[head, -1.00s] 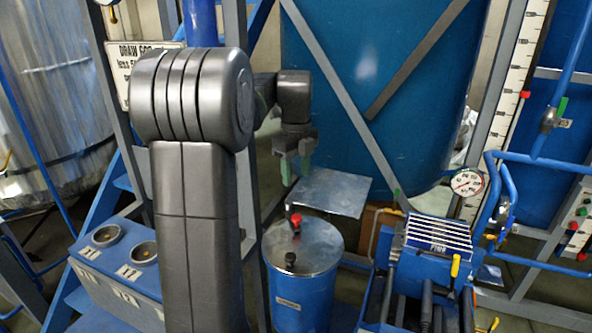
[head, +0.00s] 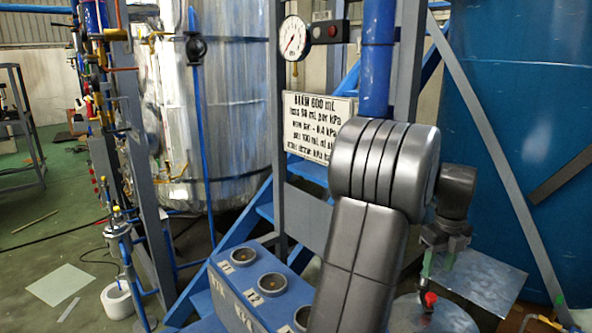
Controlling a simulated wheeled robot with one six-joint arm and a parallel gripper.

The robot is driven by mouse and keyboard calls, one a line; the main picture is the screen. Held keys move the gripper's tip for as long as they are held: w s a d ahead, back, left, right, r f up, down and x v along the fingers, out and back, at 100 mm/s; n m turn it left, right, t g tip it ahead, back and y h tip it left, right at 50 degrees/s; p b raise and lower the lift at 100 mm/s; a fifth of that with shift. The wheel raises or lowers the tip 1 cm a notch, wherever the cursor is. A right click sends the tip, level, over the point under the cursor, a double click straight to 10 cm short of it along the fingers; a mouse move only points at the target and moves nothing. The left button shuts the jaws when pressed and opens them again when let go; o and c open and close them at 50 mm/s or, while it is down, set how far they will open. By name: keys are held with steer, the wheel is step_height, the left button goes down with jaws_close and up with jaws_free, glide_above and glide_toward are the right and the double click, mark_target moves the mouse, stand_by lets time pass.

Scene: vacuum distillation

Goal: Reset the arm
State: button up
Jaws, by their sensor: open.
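My gripper (head: 438,262) shows at the right of the head view, at the end of my grey arm, partly hidden behind the arm's large grey link. Its greenish fingers point down and are open, with nothing seen between them. It hangs above the metal lid (head: 440,315) of a drum, close to the red knob (head: 430,299) on that lid. I cannot tell whether the fingers touch the knob.
A blue box (head: 235,300) with round numbered wells stands left of my arm. A written sign (head: 318,128) and a pressure gauge (head: 294,38) are behind it. A shiny tank (head: 225,110) and a valve rack (head: 105,100) stand further left. Green floor (head: 30,240) is open at far left.

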mark_target(433, 295)
step_height(433, 295, down, 9)
steer(key=shift+r, duration=0.15)
steer(key=shift+r, duration=0.1)
stand_by(0.3)
step_height(433, 295, up, 13)
step_height(433, 295, down, 13)
steer(key=shift+f+p, duration=0.2)
steer(key=shift+p, duration=0.1)
steer(key=shift+d+r+n, duration=0.1)
steer(key=shift+d+n, duration=0.15)
steer(key=shift+n, duration=0.05)
steer(key=shift+s+d+n, duration=0.1)
steer(key=shift+d+n, duration=0.45)
steer(key=shift+n, duration=0.35)
steer(key=shift+a+r, duration=0.1)
steer(key=shift+r, duration=0.05)
